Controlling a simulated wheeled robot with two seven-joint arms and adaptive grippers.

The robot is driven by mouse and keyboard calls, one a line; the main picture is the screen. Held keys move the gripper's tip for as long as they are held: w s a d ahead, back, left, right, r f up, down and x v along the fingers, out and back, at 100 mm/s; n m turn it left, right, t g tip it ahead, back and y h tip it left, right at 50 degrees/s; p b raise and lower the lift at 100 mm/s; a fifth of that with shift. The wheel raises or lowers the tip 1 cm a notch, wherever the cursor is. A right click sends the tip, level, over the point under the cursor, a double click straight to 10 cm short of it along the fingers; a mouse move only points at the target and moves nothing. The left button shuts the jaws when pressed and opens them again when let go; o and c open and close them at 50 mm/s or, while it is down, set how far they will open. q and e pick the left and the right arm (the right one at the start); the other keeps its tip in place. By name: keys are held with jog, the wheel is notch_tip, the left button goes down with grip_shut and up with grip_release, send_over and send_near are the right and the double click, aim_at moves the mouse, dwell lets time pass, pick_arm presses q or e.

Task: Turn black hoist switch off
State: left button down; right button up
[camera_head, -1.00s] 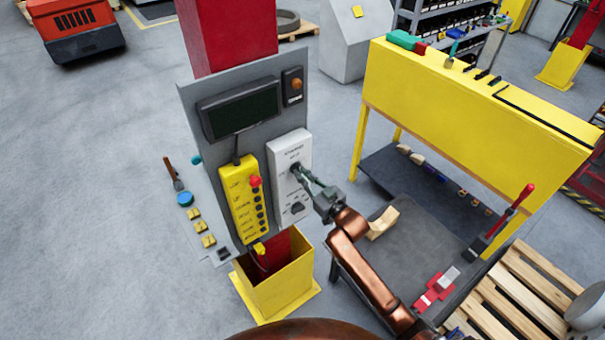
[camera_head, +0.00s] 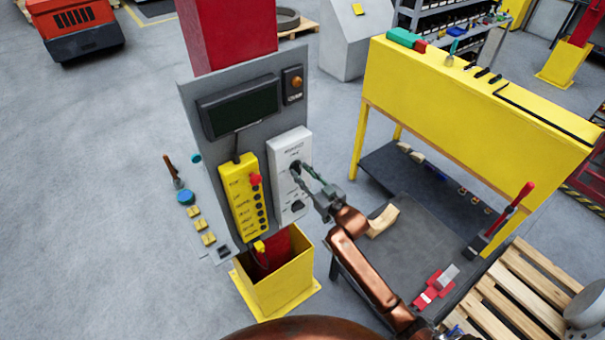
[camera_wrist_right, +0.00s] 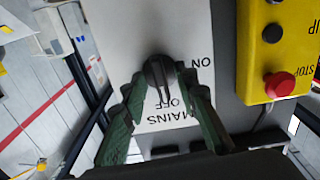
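The white switch panel (camera_head: 281,204) is fixed on a grey board and also shows in the right wrist view (camera_wrist_right: 120,25). Its upper black rotary switch (camera_wrist_right: 156,68) shows upside down there, with the words MAINS, OFF and ON around it. The switch's ridge seems to point towards OFF. My right gripper (camera_head: 302,173) is at this switch; in the wrist view its green fingers (camera_wrist_right: 160,82) are spread either side of the knob, with gaps visible. A second black switch (camera_head: 298,206) is lower on the panel. My left gripper is out of view.
A yellow pendant (camera_head: 241,197) with a red stop button (camera_wrist_right: 281,85) hangs close beside the panel. A dark display (camera_head: 238,109) is above. A yellow-sided workbench (camera_head: 450,90) stands to the right. Open floor lies left.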

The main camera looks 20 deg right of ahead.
jog(key=v, duration=1.2)
jog(key=d+f+m+g+h+b, duration=0.1)
jog(key=d+f+h+b, duration=0.15)
jog(key=f, duration=0.95)
jog(key=d+f+m+g+h+b, duration=0.1)
jog(key=d+f+g+b, duration=0.15)
jog(key=f, duration=1.05)
jog(key=s+d+f+g+h+b, duration=0.15)
jog(key=s+f, duration=0.45)
jog(key=f, duration=0.7)
jog(key=s+d+f+m+g+b, duration=0.1)
jog(key=s+d+f+g+b, duration=0.3)
jog(key=f, duration=0.8)
jog(key=s+d+f+h+b, duration=0.1)
jog(key=s+f+b, duration=0.1)
jog(key=s+f, duration=0.8)
jog(key=s+a+f+g+b, duration=0.2)
jog(key=s+f+g+b, duration=0.5)
jog(key=s+f, duration=2.3)
jog(key=s+b, duration=0.1)
jog(key=s, duration=0.3)
jog(key=shift+s+a+f, duration=0.15)
jog(key=shift+a+f, duration=0.05)
jog(key=shift+f, duration=0.05)
